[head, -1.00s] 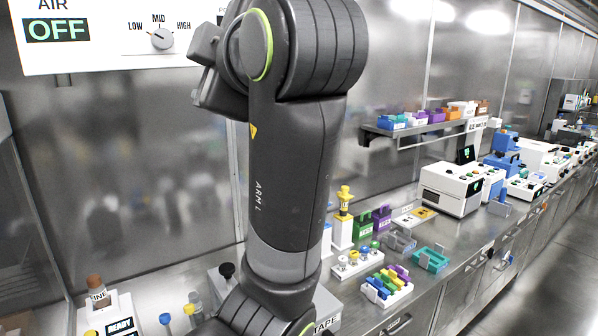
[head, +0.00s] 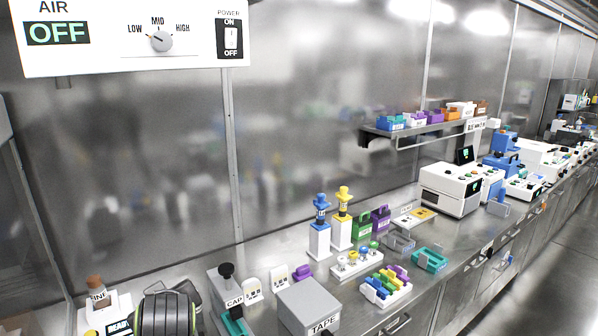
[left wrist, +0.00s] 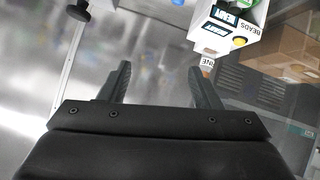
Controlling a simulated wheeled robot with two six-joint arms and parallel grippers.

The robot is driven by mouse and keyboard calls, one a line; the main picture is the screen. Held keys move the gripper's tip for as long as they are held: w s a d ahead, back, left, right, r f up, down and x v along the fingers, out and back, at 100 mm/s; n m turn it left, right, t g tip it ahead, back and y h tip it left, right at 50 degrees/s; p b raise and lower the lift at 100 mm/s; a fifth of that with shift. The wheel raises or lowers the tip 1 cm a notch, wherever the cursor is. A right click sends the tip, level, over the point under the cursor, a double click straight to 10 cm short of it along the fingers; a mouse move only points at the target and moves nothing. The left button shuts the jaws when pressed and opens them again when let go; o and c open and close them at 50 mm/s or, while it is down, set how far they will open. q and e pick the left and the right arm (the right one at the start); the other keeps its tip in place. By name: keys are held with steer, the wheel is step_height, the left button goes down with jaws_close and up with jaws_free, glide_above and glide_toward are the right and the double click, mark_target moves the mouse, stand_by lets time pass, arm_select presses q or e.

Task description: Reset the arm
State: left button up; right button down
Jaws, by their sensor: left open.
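My left gripper (left wrist: 160,88) shows in the left wrist view with its two dark fingers spread apart and nothing between them. Beyond the fingers are a steel surface and a white device with a green screen (left wrist: 228,20). In the head view only a dark part of my left arm shows at the bottom left, and the left fingers are out of that view. My right gripper is in neither view.
An air control panel (head: 130,38) reads OFF at the upper left. A grey TAPE box (head: 310,306), two pipette-like tools on white stands (head: 319,240), a colourful tube rack (head: 386,288) and a white instrument (head: 450,190) stand along the bench. A shelf (head: 425,128) holds small bins.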

arm_select(q)
steer(key=s+a+f+m+g+h, duration=0.1)
steer(key=s+a+f+m, duration=0.1)
steer(key=s+f, duration=0.55)
steer(key=s+a+f+m+g+h, duration=0.1)
steer(key=s+a+f+m+g, duration=0.15)
steer(key=s+f, duration=0.5)
steer(key=s+f+m+g+h, duration=0.15)
steer(key=s+f, duration=0.25)
steer(key=s, duration=0.5)
steer(key=s+f+m+g, duration=0.1)
steer(key=s+f+m, duration=0.2)
steer(key=s+f, duration=0.35)
step_height(320, 180, down, 22)
steer(key=s+a+f+g, duration=0.1)
steer(key=a, duration=0.1)
steer(key=s+d+f+g, duration=0.1)
steer(key=s+f, duration=1.4)
steer(key=shift+s+f+h, duration=0.15)
steer(key=shift+h, duration=0.3)
